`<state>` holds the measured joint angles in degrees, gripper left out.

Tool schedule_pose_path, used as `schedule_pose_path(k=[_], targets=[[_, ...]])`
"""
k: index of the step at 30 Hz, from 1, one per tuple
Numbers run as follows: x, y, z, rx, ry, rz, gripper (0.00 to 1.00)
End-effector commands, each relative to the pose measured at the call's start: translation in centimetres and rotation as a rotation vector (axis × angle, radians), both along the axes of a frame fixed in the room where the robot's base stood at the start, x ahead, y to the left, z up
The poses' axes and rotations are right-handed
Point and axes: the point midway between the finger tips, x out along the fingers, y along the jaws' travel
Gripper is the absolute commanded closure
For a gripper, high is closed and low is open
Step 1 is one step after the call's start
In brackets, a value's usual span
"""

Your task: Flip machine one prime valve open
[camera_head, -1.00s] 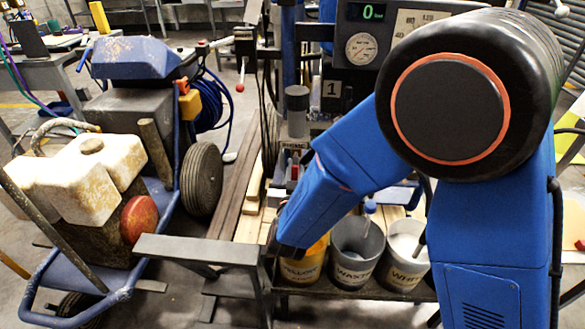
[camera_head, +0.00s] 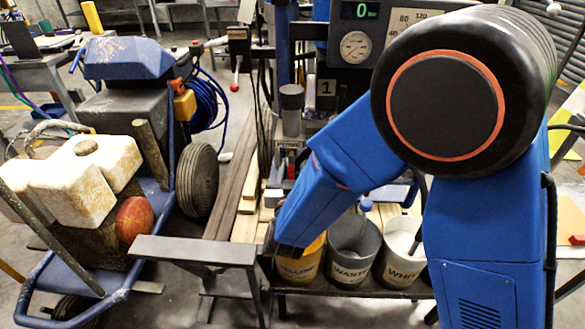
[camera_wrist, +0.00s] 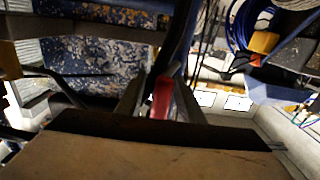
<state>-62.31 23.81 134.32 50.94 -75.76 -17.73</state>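The machine with the number 1 plate (camera_head: 326,87) stands at the middle back in the head view, with a lit zero display and a round gauge (camera_head: 355,46). A red-tipped lever (camera_head: 235,86) hangs to its left. I cannot pick out the prime valve for sure. My blue arm covers part of the machine, and my gripper's fingertips are not clear in the head view. In the wrist view, parts that look like the fingers of my gripper (camera_wrist: 158,98) rise beyond a tan block. A narrow red piece (camera_wrist: 161,97) shows between them. I cannot tell whether they touch it.
A worn blue machine with stained white jugs (camera_head: 88,180) and a rubber wheel (camera_head: 201,180) stands at left. A grey metal bench (camera_head: 195,250) is in front. Buckets, one marked WASTE (camera_head: 352,262), stand on a low shelf. Boards lie between the machines.

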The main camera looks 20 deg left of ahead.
Motion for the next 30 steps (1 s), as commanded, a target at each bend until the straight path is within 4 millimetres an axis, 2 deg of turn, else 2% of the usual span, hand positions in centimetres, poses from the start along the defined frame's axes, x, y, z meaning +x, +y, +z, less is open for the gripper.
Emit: schedule_pose_path(k=[4, 8, 18, 30], targets=[[-0.7, -0.1, 0.0, 0.0, 0.0, 0.001, 0.66], [-2.4, -0.4, 0.0, 0.0, 0.001, 0.004, 0.66], [-8.4, -1.9, 0.0, -0.001, 0.0, 0.004, 0.66], [-14.4, -3.4, 0.0, 0.0, 0.0, 0.003, 0.66]])
